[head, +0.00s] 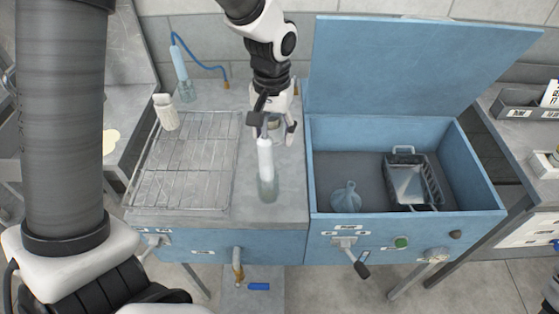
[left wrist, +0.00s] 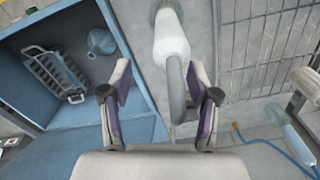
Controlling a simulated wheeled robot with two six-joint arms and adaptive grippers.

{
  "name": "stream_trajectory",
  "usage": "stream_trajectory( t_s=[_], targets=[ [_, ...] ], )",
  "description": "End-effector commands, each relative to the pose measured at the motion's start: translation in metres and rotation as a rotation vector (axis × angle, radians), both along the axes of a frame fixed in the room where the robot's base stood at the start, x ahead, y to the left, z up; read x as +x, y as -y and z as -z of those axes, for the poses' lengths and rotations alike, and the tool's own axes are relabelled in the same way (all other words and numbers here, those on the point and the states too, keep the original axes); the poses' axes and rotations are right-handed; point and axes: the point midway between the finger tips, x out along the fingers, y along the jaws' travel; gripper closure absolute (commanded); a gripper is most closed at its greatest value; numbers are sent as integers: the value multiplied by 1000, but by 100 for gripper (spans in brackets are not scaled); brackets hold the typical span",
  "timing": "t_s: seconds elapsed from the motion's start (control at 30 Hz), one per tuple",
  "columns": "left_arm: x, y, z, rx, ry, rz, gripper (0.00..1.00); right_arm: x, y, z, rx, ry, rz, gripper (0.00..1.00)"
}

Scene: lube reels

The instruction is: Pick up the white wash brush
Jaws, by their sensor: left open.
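My left gripper (head: 276,124) is open above and behind the brush in the head view. In the left wrist view its fingers (left wrist: 160,98) are apart on both sides of the hose, and no grip on it shows.
A wire rack (head: 185,165) lies left of the brush, with a white bottle (head: 166,113) at its back corner. A blue-hosed brush (head: 179,62) stands behind. The open blue tub (head: 405,219) holds a blue funnel (head: 346,198) and a basket (head: 432,180); its raised lid (head: 410,65) stands behind.

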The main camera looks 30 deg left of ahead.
Motion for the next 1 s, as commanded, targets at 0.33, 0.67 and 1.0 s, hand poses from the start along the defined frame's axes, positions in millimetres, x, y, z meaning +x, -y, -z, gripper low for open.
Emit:
stream_trajectory(
  t_s=[0.33,0.67,1.0],
  targets=[
    [-5,-4,54,-1,-7,1,39,0,0,-20,0,-2,0,100],
    [-5,-4,67,-1,-2,0,50,0,0,-20,0,-2,0,100],
    [-4,-4,68,-1,-2,0,100,0,0,-19,0,-2,0,100]
  ],
)
